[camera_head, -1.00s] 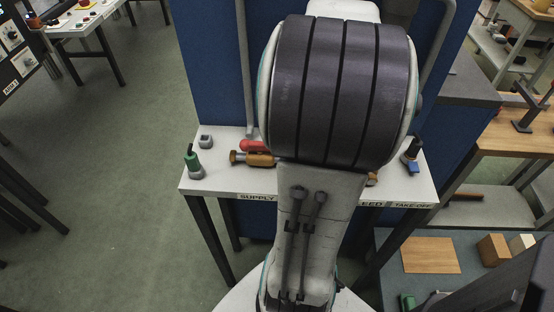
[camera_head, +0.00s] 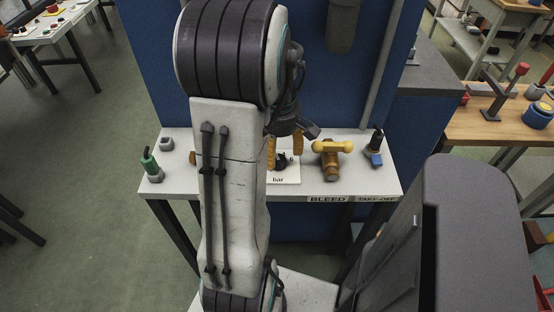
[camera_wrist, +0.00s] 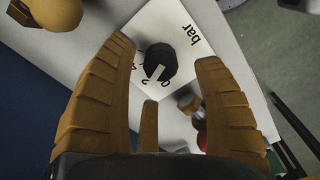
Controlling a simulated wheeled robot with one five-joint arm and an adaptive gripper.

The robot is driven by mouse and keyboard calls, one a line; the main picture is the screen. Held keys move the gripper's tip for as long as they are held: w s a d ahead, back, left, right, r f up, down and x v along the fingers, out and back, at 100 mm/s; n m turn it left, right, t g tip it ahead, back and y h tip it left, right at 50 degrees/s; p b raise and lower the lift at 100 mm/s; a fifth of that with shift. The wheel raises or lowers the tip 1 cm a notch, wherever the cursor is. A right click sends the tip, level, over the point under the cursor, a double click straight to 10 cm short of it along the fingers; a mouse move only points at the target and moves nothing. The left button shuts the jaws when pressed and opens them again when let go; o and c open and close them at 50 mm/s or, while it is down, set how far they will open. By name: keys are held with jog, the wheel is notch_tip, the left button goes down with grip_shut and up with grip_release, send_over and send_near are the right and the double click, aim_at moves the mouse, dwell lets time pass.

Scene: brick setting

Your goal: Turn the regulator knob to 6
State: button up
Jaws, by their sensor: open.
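The regulator knob (camera_wrist: 160,62) is black with a white pointer bar and sits on a white dial plate (camera_wrist: 205,65) marked "bar". In the wrist view the pointer slants toward the lower left of the picture; the digits around it are partly covered or too small to read surely. In the head view the knob (camera_head: 281,160) and plate (camera_head: 286,179) show just right of my arm. My gripper (camera_wrist: 166,57) is open and empty, its orange-brown fingers on either side of the knob with visible gaps. It also shows above the plate in the head view (camera_head: 285,146).
A brass valve with a yellow handle (camera_head: 330,158) stands right of the plate, above the "BLEED" label. A black-and-blue fitting (camera_head: 375,149) is at the right end, a green fitting (camera_head: 151,165) at the left. A blue panel (camera_head: 320,90) rises behind the bench.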

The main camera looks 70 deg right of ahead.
aim_at(279, 159)
jog(key=shift+f, duration=1.75)
jog(key=c, duration=1.2)
